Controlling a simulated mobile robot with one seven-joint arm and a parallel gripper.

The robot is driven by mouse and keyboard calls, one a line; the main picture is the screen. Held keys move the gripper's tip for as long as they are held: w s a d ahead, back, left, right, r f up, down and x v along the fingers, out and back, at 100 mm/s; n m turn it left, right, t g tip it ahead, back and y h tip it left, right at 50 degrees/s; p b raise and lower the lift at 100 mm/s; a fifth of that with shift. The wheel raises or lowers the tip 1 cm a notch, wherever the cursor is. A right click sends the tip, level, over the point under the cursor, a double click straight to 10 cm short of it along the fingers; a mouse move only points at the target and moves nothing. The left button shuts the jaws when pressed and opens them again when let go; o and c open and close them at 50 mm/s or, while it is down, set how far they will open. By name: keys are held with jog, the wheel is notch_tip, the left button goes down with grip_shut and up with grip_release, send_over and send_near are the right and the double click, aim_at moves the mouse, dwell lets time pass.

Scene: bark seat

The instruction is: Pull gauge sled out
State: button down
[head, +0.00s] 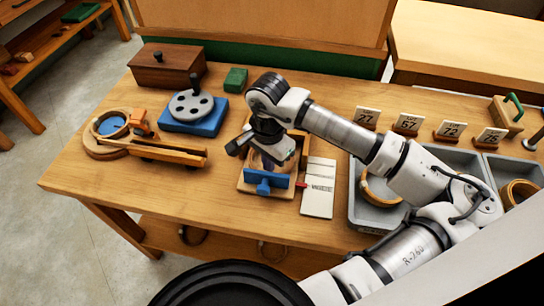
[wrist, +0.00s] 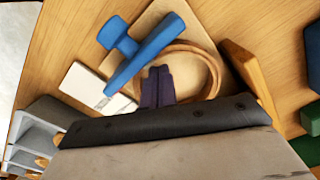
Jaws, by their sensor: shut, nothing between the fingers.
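A blue T-shaped piece, which looks like the gauge sled (head: 264,183), is at the near side of a wooden base (head: 246,187) on the table. In the wrist view the blue piece (wrist: 146,52) has a long bar and a short stem, beside a light wooden ring (wrist: 208,62). My gripper (head: 272,158) is over the base. In the wrist view its dark fingers (wrist: 158,74) are together and empty, over the ring beside the blue bar. I cannot tell whether they touch either one. My arm hides part of the base in the head view.
A white scale card (head: 318,188) with a red pointer is right of the base. A grey bin (head: 370,213) holding a ring stands further right. A wooden rail piece (head: 165,152) and a blue stand (head: 195,118) are left. The table's front left is clear.

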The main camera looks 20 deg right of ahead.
aim_at(265, 181)
jog(key=shift+s+a+b, duration=0.5)
jog(key=shift+s+a, duration=0.15)
jog(key=shift+s, duration=0.35)
jog(key=shift+s+a+b, duration=0.5)
jog(key=shift+s+a, duration=0.1)
jog(key=shift+s, duration=0.35)
jog(key=shift+w+d+r+p, duration=0.15)
jog(key=shift+r+p, duration=0.25)
jog(key=shift+r, duration=0.75)
jog(key=shift+w+d+r+p, duration=0.1)
jog(key=shift+w+r+p, duration=0.2)
jog(key=shift+r, duration=0.9)
jog(key=shift+w+d+r+p, duration=0.1)
jog(key=shift+r+p, duration=0.35)
jog(key=shift+r, duration=0.7)
